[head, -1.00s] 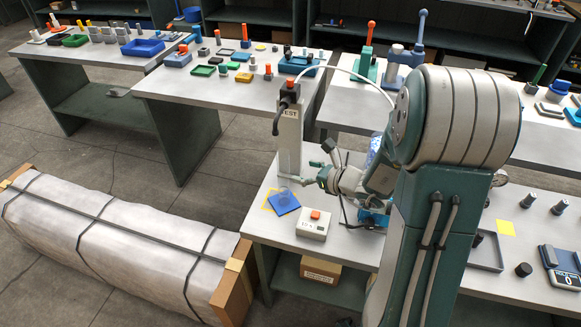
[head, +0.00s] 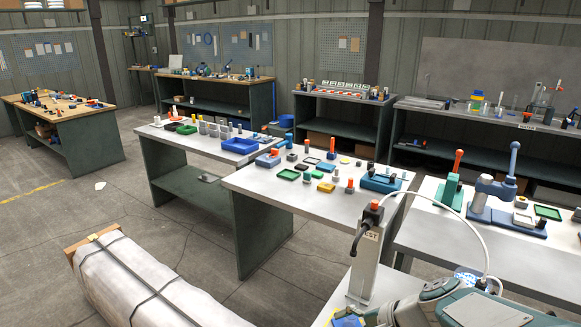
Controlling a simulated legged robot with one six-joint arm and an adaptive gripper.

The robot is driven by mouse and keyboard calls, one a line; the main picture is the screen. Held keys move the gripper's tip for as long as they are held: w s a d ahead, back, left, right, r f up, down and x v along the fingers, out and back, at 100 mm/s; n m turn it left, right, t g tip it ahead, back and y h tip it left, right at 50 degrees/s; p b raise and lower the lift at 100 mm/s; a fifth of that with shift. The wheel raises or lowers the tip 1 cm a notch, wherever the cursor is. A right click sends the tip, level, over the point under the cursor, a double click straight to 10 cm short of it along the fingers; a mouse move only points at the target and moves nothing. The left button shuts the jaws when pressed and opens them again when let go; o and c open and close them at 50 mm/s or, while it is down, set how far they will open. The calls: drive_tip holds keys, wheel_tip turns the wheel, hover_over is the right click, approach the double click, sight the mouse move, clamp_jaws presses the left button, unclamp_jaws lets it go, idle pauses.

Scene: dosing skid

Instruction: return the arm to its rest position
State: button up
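My arm (head: 475,307) shows at the lower right of the head view as a grey and teal link, low over the near bench. The bottom edge of the picture cuts it off. The fingers of my gripper cannot be made out, so I cannot see whether they hold anything. A grey post (head: 369,262) with an orange-red button on top stands on the near bench just left of my arm. A white cable (head: 466,222) arcs from near the post's top down towards my arm. Part of a blue pad (head: 347,321) shows at the bottom edge.
A long wrapped bundle (head: 150,290) lies on the floor at the lower left. A bench (head: 262,189) with small parts stands behind the post. A bench with a blue press (head: 500,192) is at the right. Open floor (head: 70,230) lies at the left.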

drive_tip(key=s+d+r+n+t+h, duration=0.1)
drive_tip(key=s+d+r+n+h, duration=0.4)
drive_tip(key=s+n+h, duration=0.3)
drive_tip(key=s+r+n, duration=0.1)
drive_tip(key=n, duration=0.3)
drive_tip(key=shift+s+r+t, duration=0.2)
drive_tip(key=shift+s+t, duration=0.05)
drive_tip(key=shift+t, duration=0.15)
